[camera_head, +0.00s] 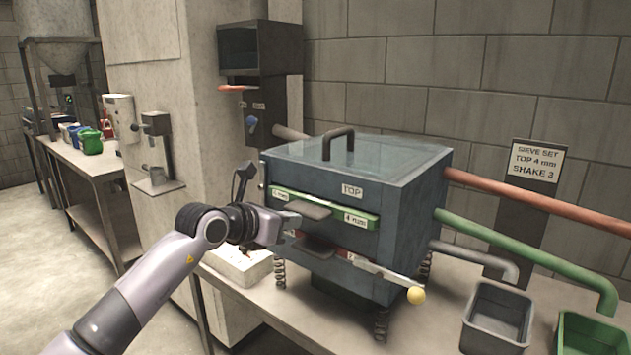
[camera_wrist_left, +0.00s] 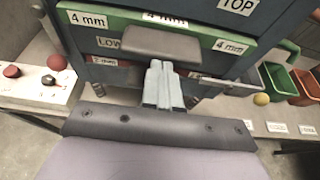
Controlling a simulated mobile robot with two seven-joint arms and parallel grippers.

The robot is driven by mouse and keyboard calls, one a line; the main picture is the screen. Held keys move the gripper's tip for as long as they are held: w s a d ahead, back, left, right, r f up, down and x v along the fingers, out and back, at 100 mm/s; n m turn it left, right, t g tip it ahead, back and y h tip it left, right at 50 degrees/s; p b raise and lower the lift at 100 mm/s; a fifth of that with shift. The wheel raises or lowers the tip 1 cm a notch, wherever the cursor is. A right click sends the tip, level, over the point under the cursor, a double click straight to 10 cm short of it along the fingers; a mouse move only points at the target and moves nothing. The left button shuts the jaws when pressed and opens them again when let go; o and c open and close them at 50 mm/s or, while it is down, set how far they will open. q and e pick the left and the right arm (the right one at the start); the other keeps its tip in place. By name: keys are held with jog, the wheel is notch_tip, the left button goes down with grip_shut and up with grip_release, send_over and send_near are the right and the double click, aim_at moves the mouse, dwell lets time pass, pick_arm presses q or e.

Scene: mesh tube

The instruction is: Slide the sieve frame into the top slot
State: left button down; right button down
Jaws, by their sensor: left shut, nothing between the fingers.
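The green sieve frame (camera_head: 350,217), with 4 mm labels and a grey handle, sits in the slot under the TOP label of the blue sieve box (camera_head: 410,220). Its front also shows in the left wrist view (camera_wrist_left: 195,43), and looks nearly level with the box front; its exact depth is hard to tell. My left gripper (camera_head: 292,221) is at the front of the frame. In the left wrist view its fingers (camera_wrist_left: 160,66) are shut and empty at the lower edge of the handle (camera_wrist_left: 165,42); I cannot tell if they touch. My right gripper is not in view.
A red-fronted frame (camera_head: 370,266) with a handle sits in the lower slot. A yellow-knobbed lever (camera_head: 416,295) sticks out at the lower right. Coloured pipes and bins (camera_head: 497,315) stand right. A control box with buttons (camera_wrist_left: 40,82) is left.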

pick_arm(q)
jog(key=s+a, duration=0.1)
jog(key=s, duration=0.1)
jog(key=s+a+p, duration=0.1)
jog(key=s+a, duration=0.1)
jog(key=shift+s+a, duration=0.1)
jog(key=shift+a, duration=0.1)
dwell(0.7)
